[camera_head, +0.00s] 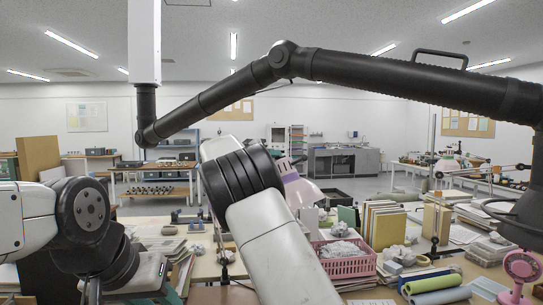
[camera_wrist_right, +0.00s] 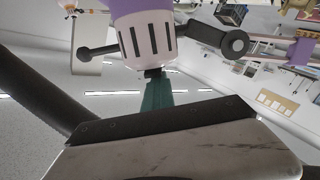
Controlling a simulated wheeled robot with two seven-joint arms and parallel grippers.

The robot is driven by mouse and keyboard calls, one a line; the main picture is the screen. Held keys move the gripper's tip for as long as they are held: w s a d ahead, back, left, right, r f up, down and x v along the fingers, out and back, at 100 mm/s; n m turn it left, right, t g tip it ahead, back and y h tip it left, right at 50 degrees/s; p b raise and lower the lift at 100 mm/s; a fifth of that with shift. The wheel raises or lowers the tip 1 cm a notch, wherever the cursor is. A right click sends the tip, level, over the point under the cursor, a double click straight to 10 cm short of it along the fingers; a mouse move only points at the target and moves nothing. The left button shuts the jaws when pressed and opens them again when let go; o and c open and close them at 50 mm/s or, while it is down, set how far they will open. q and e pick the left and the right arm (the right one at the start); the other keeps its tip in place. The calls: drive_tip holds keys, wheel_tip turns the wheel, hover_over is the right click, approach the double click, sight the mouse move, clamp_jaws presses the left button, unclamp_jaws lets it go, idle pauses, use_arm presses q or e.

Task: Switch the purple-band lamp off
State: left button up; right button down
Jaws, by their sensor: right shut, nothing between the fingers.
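The purple-band lamp (camera_head: 302,191) shows in the head view as a pale shade with a purple band, partly behind my right arm. In the right wrist view the lamp head (camera_wrist_right: 148,38) is close, whitish with dark slots, with purple at the top edge. Dark jointed parts stick out on both sides of it. My right gripper (camera_wrist_right: 154,78) has teal fingers, shut and empty, with the tips just below the lamp head's end. A small dark part sits there; I cannot tell whether they touch. I cannot tell whether the lamp is lit. My left gripper is not distinguishable.
A thick black jointed arm (camera_head: 400,76) spans the upper head view. A pink basket (camera_head: 345,266) of pale pieces, upright books (camera_head: 383,224), rolled mats (camera_head: 432,284) and a pink fan (camera_head: 520,268) crowd the table at the right. The floor behind shows some clear room.

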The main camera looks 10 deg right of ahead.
drive_tip(key=shift+w+d, duration=0.1)
drive_tip(key=shift+w, duration=0.1)
drive_tip(key=v, duration=0.7)
drive_tip(key=shift+s+a, duration=0.25)
drive_tip(key=shift+a, duration=0.1)
